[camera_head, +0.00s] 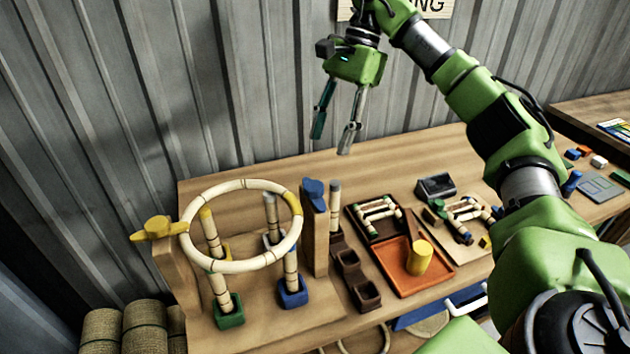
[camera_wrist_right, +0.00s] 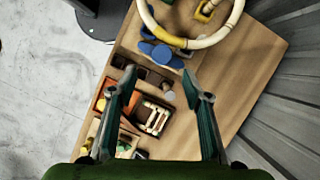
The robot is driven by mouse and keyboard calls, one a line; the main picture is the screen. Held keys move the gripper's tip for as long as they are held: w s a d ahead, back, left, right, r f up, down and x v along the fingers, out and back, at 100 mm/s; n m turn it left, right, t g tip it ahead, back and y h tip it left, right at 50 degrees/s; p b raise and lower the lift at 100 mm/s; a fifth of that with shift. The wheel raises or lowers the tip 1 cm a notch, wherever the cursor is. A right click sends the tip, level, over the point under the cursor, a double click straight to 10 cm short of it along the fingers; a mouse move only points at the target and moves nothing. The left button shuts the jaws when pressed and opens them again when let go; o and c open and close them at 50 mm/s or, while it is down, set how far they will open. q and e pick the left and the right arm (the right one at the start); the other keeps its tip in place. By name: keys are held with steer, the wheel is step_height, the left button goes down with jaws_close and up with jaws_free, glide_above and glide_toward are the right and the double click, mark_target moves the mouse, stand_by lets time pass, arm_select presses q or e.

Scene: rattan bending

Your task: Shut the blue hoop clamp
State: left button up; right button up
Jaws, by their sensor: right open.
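The blue hoop clamp (camera_head: 314,191) sits on top of an upright wooden post (camera_head: 318,240), just right of the rattan hoop (camera_head: 240,267). In the right wrist view, the clamp (camera_wrist_right: 162,54) lies beside the hoop's yellow-wrapped part (camera_wrist_right: 170,38). I cannot tell whether its blue piece crosses over the hoop. A yellow clamp (camera_head: 158,229) is on the post at the hoop's left side. My right gripper (camera_head: 332,138) is open and empty, above and behind the clamp, apart from it. My left gripper is out of view.
Short rattan posts in green (camera_head: 229,316) and blue (camera_head: 293,293) bases stand under the hoop. Dark boxes (camera_head: 347,260) and an orange tray (camera_head: 395,272) with a yellow cylinder (camera_head: 419,257) are to the right. A corrugated wall (camera_head: 240,80) rises behind the table.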

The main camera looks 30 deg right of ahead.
glide_above(314, 185)
steer(key=d, duration=0.2)
step_height(314, 185, down, 6)
steer(key=shift+w+d+r+b, duration=0.15)
steer(key=shift+r+b, duration=0.1)
steer(key=shift+b, duration=0.15)
steer(key=x, duration=0.3)
steer(key=shift+f+p, duration=0.1)
steer(key=shift+p, duration=0.25)
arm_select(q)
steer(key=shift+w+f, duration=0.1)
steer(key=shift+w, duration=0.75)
arm_select(e)
steer(key=shift+a+f, duration=0.35)
steer(key=shift+f, duration=0.2)
steer(key=c, duration=1.1)
